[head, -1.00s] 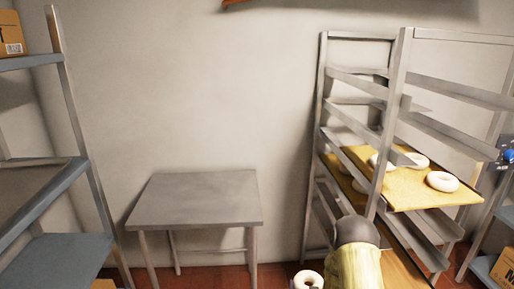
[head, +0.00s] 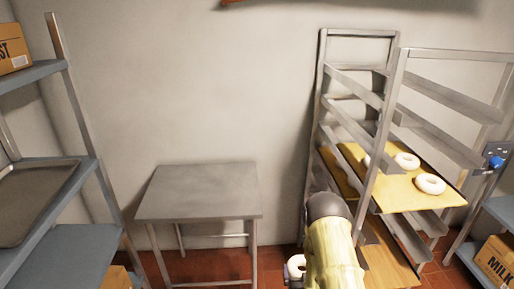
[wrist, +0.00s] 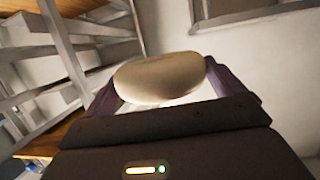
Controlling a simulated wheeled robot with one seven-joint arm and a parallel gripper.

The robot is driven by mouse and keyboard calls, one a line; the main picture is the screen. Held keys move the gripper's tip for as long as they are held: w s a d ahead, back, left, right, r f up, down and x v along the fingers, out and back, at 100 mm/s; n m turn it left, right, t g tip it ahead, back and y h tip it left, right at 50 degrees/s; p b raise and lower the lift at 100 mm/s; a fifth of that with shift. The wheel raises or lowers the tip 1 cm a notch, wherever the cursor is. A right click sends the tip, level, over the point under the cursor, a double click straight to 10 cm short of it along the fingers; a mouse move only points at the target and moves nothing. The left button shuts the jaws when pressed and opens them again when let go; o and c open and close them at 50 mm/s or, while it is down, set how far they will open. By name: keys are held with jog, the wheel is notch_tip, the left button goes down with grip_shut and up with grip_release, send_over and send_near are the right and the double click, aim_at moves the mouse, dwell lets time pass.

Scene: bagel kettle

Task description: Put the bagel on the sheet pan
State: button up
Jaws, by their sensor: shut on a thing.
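A pale bagel (wrist: 160,77) is held between the two fingers of my gripper (wrist: 160,88) in the wrist view, where it hides much of what lies beyond. In the head view the held bagel (head: 296,266) shows at the bottom, left of my arm, with the gripper mostly hidden by the arm. A grey metal sheet pan (head: 38,200) lies on the left shelf unit, cut by the left edge of the picture. The gripper is well apart from the pan, to its right.
A tall rack (head: 398,90) on the right carries wooden boards (head: 395,196) with several other bagels (head: 430,184). A bare steel table (head: 200,192) stands against the wall between rack and left shelves (head: 70,255). Cardboard boxes (head: 497,262) sit on a shelf at right.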

jog(key=shift+s+r+p, duration=0.25)
jog(key=shift+r+p, duration=0.1)
jog(key=shift+r, duration=0.6)
jog(key=shift+f, duration=0.1)
jog(key=s+f, duration=0.4)
jog(key=f, duration=0.1)
jog(key=shift+s+f, duration=0.15)
jog(key=shift+f, duration=0.1)
notch_tip(320, 180, up, 17)
jog(key=p, duration=1.7)
